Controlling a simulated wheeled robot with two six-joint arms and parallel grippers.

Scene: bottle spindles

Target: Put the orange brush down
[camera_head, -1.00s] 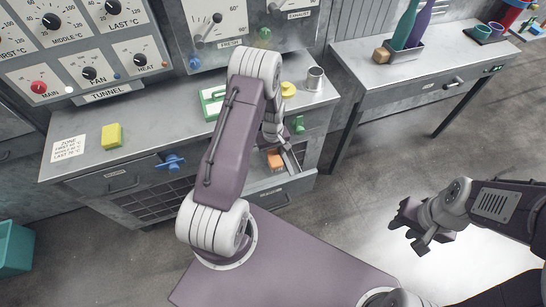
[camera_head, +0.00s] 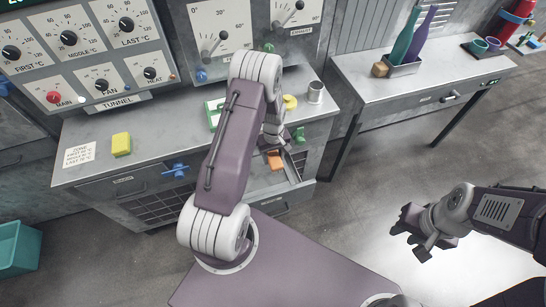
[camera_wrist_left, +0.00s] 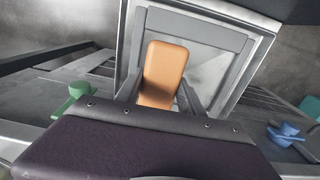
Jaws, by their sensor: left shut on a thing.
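The orange brush (camera_head: 275,160) shows as a small orange block at the end of my left arm, over the open drawer (camera_head: 302,183) of the bench. In the left wrist view the brush (camera_wrist_left: 164,72) lies between the fingers of my left gripper (camera_wrist_left: 162,92), which is shut on it. The drawer's grey rim (camera_wrist_left: 240,70) surrounds the brush in that view. I cannot tell whether the brush touches the drawer's floor. My left arm hides part of the bench. My right gripper (camera_head: 411,233) is open and empty, out over the floor.
The bench top holds a yellow block (camera_head: 121,144), a green-edged item (camera_head: 213,114) partly behind my arm, and a metal cup (camera_head: 315,92). A blue knob (camera_head: 177,170) and a green knob (camera_head: 299,135) stick out from its front. A second table (camera_head: 440,75) carries bottles.

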